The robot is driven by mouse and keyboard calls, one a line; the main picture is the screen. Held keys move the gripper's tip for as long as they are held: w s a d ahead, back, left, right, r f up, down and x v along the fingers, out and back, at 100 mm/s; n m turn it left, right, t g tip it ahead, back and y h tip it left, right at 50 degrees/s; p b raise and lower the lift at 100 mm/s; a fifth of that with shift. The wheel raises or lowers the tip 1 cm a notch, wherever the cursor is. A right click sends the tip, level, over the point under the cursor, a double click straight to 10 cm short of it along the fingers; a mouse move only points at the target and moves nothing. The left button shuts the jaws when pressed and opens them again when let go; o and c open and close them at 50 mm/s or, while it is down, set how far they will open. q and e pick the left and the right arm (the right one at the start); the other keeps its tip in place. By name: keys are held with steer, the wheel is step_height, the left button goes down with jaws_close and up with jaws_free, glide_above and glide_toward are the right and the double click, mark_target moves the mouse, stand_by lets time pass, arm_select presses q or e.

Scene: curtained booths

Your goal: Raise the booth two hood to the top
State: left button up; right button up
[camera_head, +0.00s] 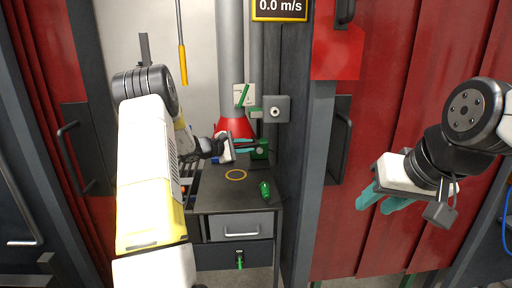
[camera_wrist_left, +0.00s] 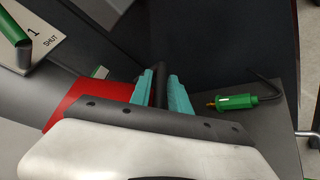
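The red hood (camera_head: 232,127) sits at the lower end of a grey vertical duct (camera_head: 230,60), low over the bench in the middle booth; its booth number is not readable. Part of the red hood also shows in the left wrist view (camera_wrist_left: 88,97). My left gripper (camera_head: 247,147) is at the hood's front right. In the left wrist view its teal fingers stand on both sides of a dark bar (camera_wrist_left: 160,86) beside the hood and look closed on it. My right gripper (camera_head: 376,206) hangs open and empty before the red curtain at the right.
A white plate with a green lever (camera_head: 243,95) is on the duct; it reads "1 SHUT" in the wrist view (camera_wrist_left: 40,35). A green tool (camera_head: 265,190) lies on the dark bench (camera_head: 218,202). Grey posts (camera_head: 305,180) flank the booth.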

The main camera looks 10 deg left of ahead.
arm_select(q)
jaws_close()
stand_by(1.2)
